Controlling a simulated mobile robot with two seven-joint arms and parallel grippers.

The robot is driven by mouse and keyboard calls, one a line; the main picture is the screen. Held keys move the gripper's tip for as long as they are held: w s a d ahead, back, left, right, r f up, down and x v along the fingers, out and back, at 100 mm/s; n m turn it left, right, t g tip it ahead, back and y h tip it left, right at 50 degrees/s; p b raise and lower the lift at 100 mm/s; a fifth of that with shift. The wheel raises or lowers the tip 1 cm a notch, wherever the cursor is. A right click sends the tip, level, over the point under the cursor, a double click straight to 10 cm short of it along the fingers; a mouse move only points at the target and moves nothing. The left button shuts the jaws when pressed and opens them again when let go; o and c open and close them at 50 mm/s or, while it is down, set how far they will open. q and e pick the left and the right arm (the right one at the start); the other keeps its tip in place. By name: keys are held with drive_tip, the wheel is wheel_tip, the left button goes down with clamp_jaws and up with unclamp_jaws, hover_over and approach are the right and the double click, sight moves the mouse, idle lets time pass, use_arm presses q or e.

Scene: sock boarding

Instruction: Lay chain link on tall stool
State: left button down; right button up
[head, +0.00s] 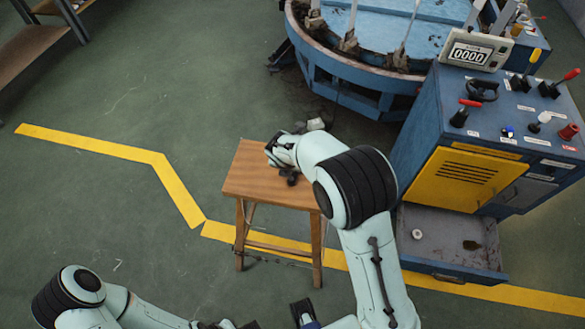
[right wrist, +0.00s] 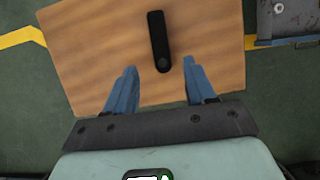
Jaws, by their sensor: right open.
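A black, elongated chain link (right wrist: 158,38) appears over the wooden top of the tall stool (right wrist: 90,55) in the right wrist view and looks to lie flat on it. My right gripper (right wrist: 160,68) is open above the stool, its blue fingers apart, with the link's near end between the fingertips in the picture. Contact between fingers and link does not show. In the head view my right arm covers part of the stool (head: 243,182), and the gripper is largely hidden. My left arm enters at the bottom left; its gripper is not clearly seen.
A blue control cabinet (head: 415,150) with an open drawer (head: 445,235) stands right of the stool. A round blue machine (head: 335,80) is behind it. A shelf (head: 35,45) is at the upper left. The green floor left of the stool is clear, crossed by yellow lines.

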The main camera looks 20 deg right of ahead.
drive_tip(key=v, duration=0.3)
drive_tip(key=shift+s+a+r, duration=0.1)
drive_tip(key=shift+s+r, duration=0.05)
drive_tip(key=shift+r, duration=0.15)
idle(0.3)
